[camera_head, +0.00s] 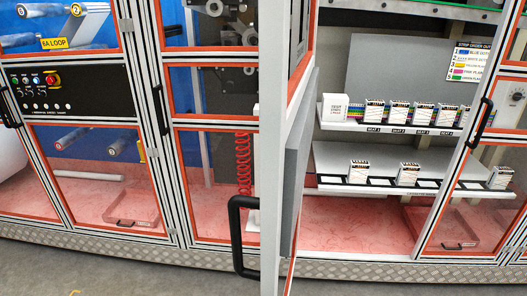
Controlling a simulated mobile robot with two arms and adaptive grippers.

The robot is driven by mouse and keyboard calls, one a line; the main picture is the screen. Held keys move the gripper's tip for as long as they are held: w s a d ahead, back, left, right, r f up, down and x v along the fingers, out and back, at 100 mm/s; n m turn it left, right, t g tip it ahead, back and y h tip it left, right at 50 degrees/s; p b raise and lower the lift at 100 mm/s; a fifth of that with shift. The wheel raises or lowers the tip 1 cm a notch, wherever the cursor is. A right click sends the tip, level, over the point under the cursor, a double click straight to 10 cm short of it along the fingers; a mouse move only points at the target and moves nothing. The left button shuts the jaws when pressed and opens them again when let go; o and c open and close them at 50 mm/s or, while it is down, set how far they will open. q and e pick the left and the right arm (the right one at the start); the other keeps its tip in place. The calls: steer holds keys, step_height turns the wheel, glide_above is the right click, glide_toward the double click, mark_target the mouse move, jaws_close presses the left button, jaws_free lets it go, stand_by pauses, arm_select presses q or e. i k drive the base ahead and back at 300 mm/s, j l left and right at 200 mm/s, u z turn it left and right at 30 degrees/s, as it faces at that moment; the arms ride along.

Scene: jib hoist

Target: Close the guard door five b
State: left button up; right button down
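A guard door (272,180) stands open in the middle of the view, swung out towards me and seen almost edge-on. It has a pale metal frame, an orange inner edge and a black bow handle (236,238) on its left side near the bottom. No label reading 5B is legible on it. To its right is the open bay (360,222), with its inside exposed. Neither of my grippers is in view.
In the bay, an upper shelf (340,127) and a lower shelf (330,188) carry several small boxes. Framed panels with black handles stand on both sides, including one at the right (465,210). A tread-plate plinth (130,257) runs along the bottom, with grey floor in front.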

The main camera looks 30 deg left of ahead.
mark_target(288, 108)
steer(key=i+j+z, duration=0.1)
steer(key=j, duration=0.5)
steer(key=i+j, duration=0.1)
steer(key=j, duration=0.45)
steer(key=i+j+z, duration=0.15)
steer(key=j, duration=0.45)
steer(key=k, duration=0.05)
